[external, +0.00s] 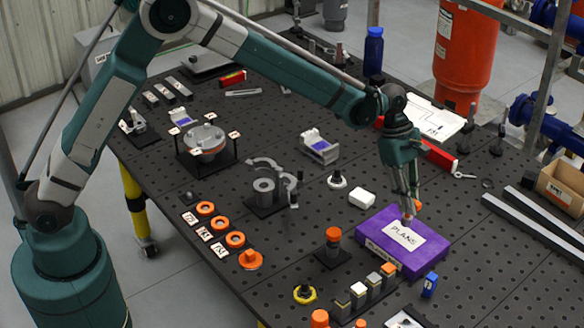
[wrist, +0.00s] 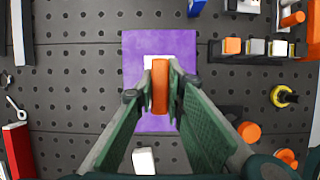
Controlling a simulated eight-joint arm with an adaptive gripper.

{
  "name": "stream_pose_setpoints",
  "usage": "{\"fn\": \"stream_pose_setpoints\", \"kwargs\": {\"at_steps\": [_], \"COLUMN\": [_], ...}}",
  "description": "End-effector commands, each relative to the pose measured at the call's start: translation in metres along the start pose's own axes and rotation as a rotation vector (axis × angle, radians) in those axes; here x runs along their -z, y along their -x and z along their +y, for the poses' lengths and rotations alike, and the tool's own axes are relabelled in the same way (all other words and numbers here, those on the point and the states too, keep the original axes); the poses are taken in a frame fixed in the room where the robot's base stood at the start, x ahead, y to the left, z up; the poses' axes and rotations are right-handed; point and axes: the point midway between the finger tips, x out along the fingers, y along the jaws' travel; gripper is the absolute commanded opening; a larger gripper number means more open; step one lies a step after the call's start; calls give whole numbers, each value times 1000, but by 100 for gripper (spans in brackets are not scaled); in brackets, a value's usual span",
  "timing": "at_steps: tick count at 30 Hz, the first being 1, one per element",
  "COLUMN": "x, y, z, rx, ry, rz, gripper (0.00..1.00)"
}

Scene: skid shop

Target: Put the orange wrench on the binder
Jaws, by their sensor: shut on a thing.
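The binder (external: 375,224) is a purple block with a white label reading "PLANS", lying flat on the dark perforated table. It fills the middle of the wrist view (wrist: 180,42), below my gripper. My gripper (external: 407,212) points down over the binder's top. In the wrist view its green fingers (wrist: 160,88) are shut on a long orange piece, the orange wrench (wrist: 160,80). Only the wrench's orange part shows clearly; the fingers hide the rest. Its lower end is at or just above the label; I cannot tell if it touches.
A white block (external: 362,198) lies just behind the binder. A small blue item (external: 430,284) is beside its front right corner. An orange-topped post (external: 333,240) and a row of small blocks (external: 373,284) stand at its left and front.

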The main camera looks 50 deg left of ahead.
Motion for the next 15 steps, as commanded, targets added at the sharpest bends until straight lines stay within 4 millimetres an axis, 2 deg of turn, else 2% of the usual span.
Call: {"fn": "stream_pose_setpoints", "kwargs": {"at_steps": [15], "x": [4], "y": [-10], "z": [0], "rx": [0], "ry": [0], "rz": [0], "gripper": [0]}}
